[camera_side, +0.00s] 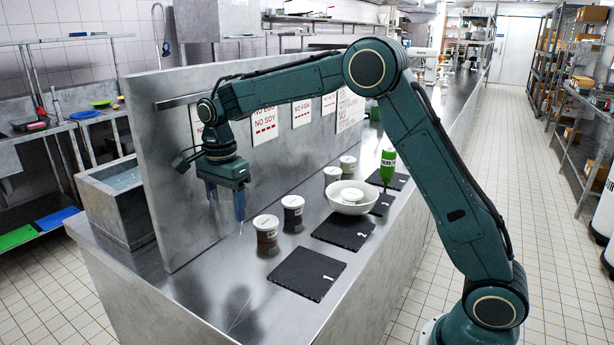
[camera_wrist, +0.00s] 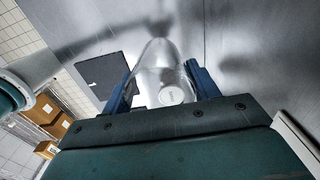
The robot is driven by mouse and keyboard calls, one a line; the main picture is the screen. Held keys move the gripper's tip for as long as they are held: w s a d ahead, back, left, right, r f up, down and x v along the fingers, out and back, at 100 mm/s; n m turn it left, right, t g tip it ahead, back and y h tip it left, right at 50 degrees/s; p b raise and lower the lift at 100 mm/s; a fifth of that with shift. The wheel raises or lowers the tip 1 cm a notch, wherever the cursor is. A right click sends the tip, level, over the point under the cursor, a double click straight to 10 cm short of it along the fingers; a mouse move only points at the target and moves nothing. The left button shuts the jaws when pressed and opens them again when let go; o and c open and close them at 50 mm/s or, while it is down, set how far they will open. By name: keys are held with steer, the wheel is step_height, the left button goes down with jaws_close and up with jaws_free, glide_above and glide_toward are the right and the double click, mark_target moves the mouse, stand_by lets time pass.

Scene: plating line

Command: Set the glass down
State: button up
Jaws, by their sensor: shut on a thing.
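My gripper (camera_side: 226,207) hangs fingers-down above the left end of the steel counter (camera_side: 190,295), left of the jars. In the wrist view, a clear glass (camera_wrist: 160,58) sits between the two blue fingers of my gripper (camera_wrist: 160,87), which are shut on it. The glass barely shows in the side view, so I cannot tell there whether its base touches the counter. A pale disc with small marks (camera_wrist: 171,95) shows at or through the glass; I cannot tell which.
Two brown jars with pale lids (camera_side: 267,238) (camera_side: 292,215) stand right of my gripper. Black mat 1 (camera_side: 308,272) lies bare in front; mat 2 (camera_side: 345,230) lies behind it.

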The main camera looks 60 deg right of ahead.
mark_target(224, 189)
steer(key=shift+f, duration=2.2)
steer(key=shift+f, duration=0.1)
steer(key=shift+f, duration=2.05)
steer(key=o, duration=1.1)
steer(key=shift+f, duration=0.15)
step_height(224, 189, up, 12)
steer(key=shift+r, duration=0.2)
